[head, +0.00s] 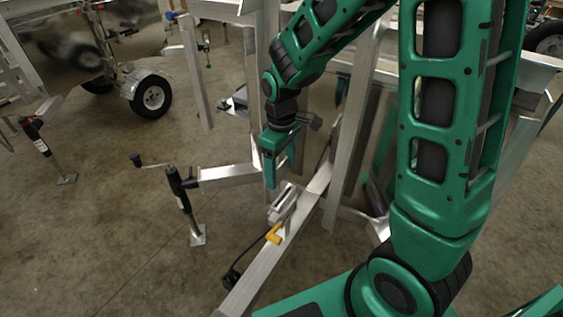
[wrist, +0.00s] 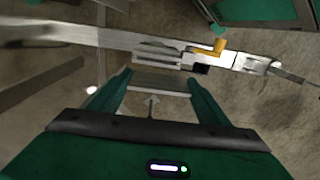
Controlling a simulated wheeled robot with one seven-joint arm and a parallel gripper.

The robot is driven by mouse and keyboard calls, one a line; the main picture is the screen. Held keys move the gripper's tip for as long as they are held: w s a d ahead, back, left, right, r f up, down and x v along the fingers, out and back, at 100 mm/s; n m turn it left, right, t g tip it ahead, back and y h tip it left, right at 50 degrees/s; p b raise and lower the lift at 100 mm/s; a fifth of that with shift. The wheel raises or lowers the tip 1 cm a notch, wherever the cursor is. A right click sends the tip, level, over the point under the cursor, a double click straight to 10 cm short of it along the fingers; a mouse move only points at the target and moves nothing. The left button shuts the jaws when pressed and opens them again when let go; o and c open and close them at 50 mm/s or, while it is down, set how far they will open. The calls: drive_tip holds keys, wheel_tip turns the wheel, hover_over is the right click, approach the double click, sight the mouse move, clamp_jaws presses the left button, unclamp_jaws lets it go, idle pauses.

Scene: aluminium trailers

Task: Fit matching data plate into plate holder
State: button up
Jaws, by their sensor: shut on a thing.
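My gripper (head: 281,172) is green and points down above the trailer's drawbar. In the wrist view its two fingers (wrist: 152,100) are shut on a thin grey data plate (wrist: 160,81), held across between the fingertips. The plate holder (head: 283,203) looks like a silver slotted bracket, standing tilted on the drawbar just below the fingertips. In the wrist view the holder (wrist: 158,53) lies just beyond the plate. The plate looks close to it, but I cannot tell whether they touch.
The aluminium drawbar (head: 262,273) runs diagonally under my gripper, with a yellow part (head: 273,234) beside the holder. A jack (head: 184,199) with a crank stands to the left. Upright aluminium frames (head: 351,123) stand close behind my arm. The concrete floor at left is open.

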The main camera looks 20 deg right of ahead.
drive_tip(key=shift+w+d, duration=0.1)
drive_tip(key=shift+d, duration=0.3)
drive_tip(key=shift+d+f, duration=0.1)
drive_tip(key=shift+d, duration=0.15)
drive_tip(key=shift+a+f, duration=0.1)
drive_tip(key=shift+f, duration=2.7)
drive_tip(key=shift+f, duration=1.8)
drive_tip(key=o, duration=1.3)
drive_tip(key=shift+c, duration=0.2)
wheel_tip(320, 180, up, 11)
drive_tip(key=shift+f, duration=0.1)
